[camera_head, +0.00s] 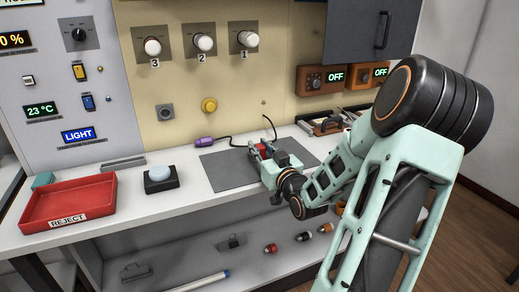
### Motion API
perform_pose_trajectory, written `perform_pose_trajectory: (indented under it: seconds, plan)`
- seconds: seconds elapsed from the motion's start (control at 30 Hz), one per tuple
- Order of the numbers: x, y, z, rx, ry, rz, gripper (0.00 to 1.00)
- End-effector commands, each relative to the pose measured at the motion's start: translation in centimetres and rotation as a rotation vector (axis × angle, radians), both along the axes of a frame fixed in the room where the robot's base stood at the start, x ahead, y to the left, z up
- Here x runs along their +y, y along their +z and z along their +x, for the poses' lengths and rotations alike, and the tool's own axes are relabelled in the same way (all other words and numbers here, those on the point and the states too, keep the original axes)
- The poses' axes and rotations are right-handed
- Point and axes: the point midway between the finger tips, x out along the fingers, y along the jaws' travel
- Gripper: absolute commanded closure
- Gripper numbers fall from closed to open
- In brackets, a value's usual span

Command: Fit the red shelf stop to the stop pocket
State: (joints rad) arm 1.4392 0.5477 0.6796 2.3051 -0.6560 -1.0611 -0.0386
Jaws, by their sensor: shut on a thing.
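My gripper (259,152) is low over the grey mat (222,171) on the white bench, at the mat's back middle. It is shut on a small red piece (262,147), which looks like the red shelf stop. Most of the piece is hidden by the fingers and the gripper body. I cannot tell whether the piece touches the mat or anything beside it. I cannot make out the stop pocket in this view.
A red REJECT tray (92,190) and a black block with a pale blue button (160,174) stand left. A purple-ended cable (205,141) lies behind the mat. A wooden tool holder (325,125) is right. Several small parts (303,237) lie on the lower shelf.

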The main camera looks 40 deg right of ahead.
Motion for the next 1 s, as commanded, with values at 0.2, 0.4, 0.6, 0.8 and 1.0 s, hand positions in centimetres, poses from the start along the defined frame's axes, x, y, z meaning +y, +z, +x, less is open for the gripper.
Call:
perform_pose_trajectory:
  seconds: [0.2, 0.4, 0.6, 0.8, 1.0]
  plan:
    - [0.0, 3.3, 0.1, -0.002, 0.002, -0.005, 0.99]
    - [-1.8, 7.8, -3.4, 0.0, -0.005, -0.008, 0.99]
    - [-3.9, 10.6, -7.7, 0.0, -0.005, -0.002, 0.99]
    - [-5.5, 12.0, -10.9, 0.0, -0.002, -0.001, 0.99]
    - [-6.2, 12.6, -12.4, -0.002, 0.0, 0.0, 0.99]
